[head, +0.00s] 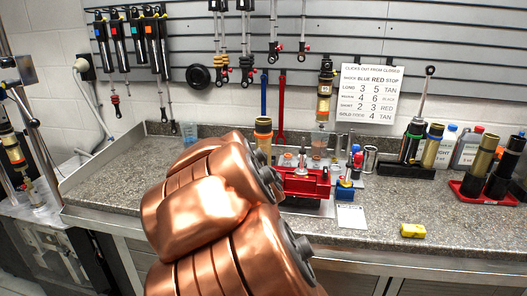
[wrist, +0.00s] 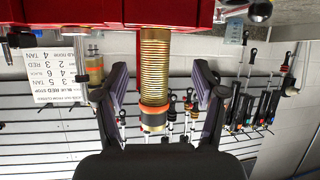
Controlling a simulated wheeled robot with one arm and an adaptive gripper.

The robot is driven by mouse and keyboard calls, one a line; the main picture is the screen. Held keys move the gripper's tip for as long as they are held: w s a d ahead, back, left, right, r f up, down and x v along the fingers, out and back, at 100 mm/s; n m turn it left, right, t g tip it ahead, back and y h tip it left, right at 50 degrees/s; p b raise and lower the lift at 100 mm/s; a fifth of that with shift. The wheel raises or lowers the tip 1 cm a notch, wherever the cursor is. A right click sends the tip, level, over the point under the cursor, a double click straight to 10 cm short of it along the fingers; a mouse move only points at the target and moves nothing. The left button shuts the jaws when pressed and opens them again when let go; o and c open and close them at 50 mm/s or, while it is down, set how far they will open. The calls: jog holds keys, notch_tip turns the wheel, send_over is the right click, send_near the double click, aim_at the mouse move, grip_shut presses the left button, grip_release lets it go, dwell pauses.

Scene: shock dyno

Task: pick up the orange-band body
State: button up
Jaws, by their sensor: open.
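The orange-band body (wrist: 155,70) is a gold threaded cylinder with an orange band near one end. It appears upside down in the wrist view, between the two fingers of my gripper (wrist: 160,108). The gripper is open, with a clear gap on each side of the body; no contact shows. In the head view, a gold body with an orange top (head: 263,125), apparently the same one, stands on the bench just behind my copper-coloured arm. My arm hides its lower part and my gripper there.
A red vise (head: 303,184) sits right of the body and also fills the top of the wrist view (wrist: 60,14). Small bottles and tools crowd behind it. Other gold bodies stand in a black holder (head: 405,168) and red tray (head: 486,190).

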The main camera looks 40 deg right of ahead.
aim_at(265, 144)
jog(key=w+d+r+t, duration=0.1)
jog(key=d, duration=0.1)
jog(key=w+d+r+t, duration=0.1)
jog(key=d+r, duration=0.1)
jog(key=w+d+r+t+p, duration=0.1)
jog(key=d+t, duration=0.1)
jog(key=shift+w+d+r+n+h, duration=0.1)
jog(key=shift+w+r+n+h, duration=0.1)
jog(key=shift+r+n+h, duration=0.15)
jog(key=shift+w+d+r+n+t, duration=0.35)
jog(key=shift+w+d+r+t, duration=0.15)
jog(key=shift+t, duration=0.3)
jog(key=shift+w+d+r+p, duration=0.15)
jog(key=shift+w+p, duration=0.2)
jog(key=shift+w, duration=0.25)
jog(key=shift+w+d, duration=0.45)
jog(key=shift+w, duration=0.1)
jog(key=shift+r+p+x, duration=0.15)
jog(key=shift+p+x, duration=0.5)
jog(key=shift+x, duration=0.3)
jog(key=shift+r+p+x, duration=0.15)
jog(key=shift+p+x, duration=0.5)
jog(key=shift+x, duration=0.3)
jog(key=shift+w+d+f, duration=0.15)
jog(key=shift+w+d, duration=0.2)
jog(key=shift+w, duration=0.15)
